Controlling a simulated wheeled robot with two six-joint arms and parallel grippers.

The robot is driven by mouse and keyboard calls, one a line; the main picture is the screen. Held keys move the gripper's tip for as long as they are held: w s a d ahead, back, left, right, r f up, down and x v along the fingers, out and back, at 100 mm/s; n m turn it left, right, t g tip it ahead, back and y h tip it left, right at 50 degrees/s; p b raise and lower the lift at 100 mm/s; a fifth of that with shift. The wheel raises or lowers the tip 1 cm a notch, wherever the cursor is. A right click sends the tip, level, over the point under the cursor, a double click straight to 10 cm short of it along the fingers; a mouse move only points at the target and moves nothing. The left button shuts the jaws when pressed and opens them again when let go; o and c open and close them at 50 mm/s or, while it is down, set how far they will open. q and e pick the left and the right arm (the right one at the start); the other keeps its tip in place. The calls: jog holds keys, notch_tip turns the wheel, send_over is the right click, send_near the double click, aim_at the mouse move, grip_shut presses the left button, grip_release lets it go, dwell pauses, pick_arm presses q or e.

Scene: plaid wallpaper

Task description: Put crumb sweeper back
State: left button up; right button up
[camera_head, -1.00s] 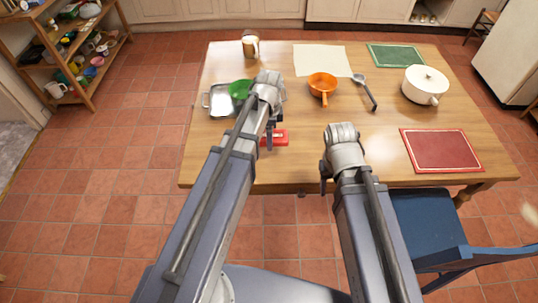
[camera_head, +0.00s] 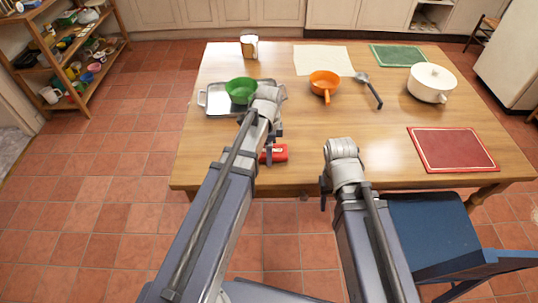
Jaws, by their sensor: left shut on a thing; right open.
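The crumb sweeper, which seems to be the small red block (camera_head: 279,153), is at the front left part of the wooden table in the head view. My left gripper (camera_head: 268,152) is shut on it, with the arm hiding part of its left side. I cannot tell whether it touches the table or hangs just above it. My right gripper (camera_head: 324,188) is open and empty, near the table's front edge to the right of the red block.
On the table (camera_head: 365,140) are a metal tray (camera_head: 212,104), a green bowl (camera_head: 240,90), an orange pan (camera_head: 324,83), a ladle (camera_head: 371,90), a white pot (camera_head: 432,84) and a red mat (camera_head: 453,151). A blue chair (camera_head: 432,222) stands at the front right. The front middle tabletop is clear.

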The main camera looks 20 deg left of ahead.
pick_arm(q)
jog(key=shift+r, duration=0.1)
jog(key=shift+f, duration=0.25)
jog(key=o, duration=1.1)
jog(key=shift+r, duration=0.1)
jog(key=shift+r, duration=0.15)
notch_tip(320, 180, up, 12)
jog(key=p, duration=1.2)
jog(key=shift+s+d+n+y, duration=0.2)
jog(key=shift+s+d+n, duration=1.6)
jog(key=shift+s, duration=0.6)
jog(key=shift+s+d+n+y, duration=0.2)
jog(key=shift+s+d+n, duration=1.6)
jog(key=shift+s, duration=0.55)
jog(key=shift+s+d+n+y, duration=0.2)
jog(key=shift+s+d+n, duration=1.6)
jog(key=shift+s, duration=0.6)
